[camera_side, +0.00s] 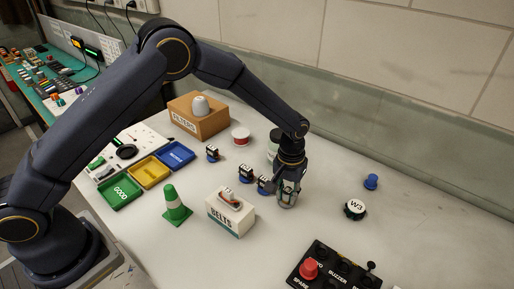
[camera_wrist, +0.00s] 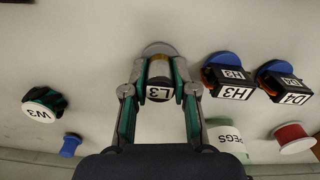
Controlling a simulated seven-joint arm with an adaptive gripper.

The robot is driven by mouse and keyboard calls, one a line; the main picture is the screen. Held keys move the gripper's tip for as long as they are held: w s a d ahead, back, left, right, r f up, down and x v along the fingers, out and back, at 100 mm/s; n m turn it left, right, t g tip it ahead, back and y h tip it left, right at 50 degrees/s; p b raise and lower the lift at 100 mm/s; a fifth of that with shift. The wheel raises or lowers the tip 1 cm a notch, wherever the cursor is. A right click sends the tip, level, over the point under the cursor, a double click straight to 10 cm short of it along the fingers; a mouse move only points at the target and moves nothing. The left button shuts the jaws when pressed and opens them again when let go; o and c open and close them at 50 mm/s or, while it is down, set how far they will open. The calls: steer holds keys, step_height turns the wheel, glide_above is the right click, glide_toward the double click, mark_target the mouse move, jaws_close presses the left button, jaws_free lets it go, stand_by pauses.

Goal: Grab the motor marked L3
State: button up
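The motor marked L3 (camera_wrist: 160,91) stands between the two fingers of my gripper (camera_wrist: 160,72) in the wrist view, its label facing the camera and a round grey base beyond it. The fingers stand on either side of it and look spread, with narrow gaps beside the motor. In the side view my gripper (camera_side: 287,192) points down low over the bench, and its fingers largely hide the L3 motor. The motor marked H3 (camera_wrist: 233,83) and the motor marked D4 (camera_wrist: 285,85) stand on blue bases to the right in the wrist view.
A white BELTS box (camera_side: 231,214), a green cone (camera_side: 175,206) and a FILTERS carton (camera_side: 199,118) stand left. A black button box (camera_side: 333,268) is in front. The bench's right is mostly clear.

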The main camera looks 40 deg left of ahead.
jaws_close()
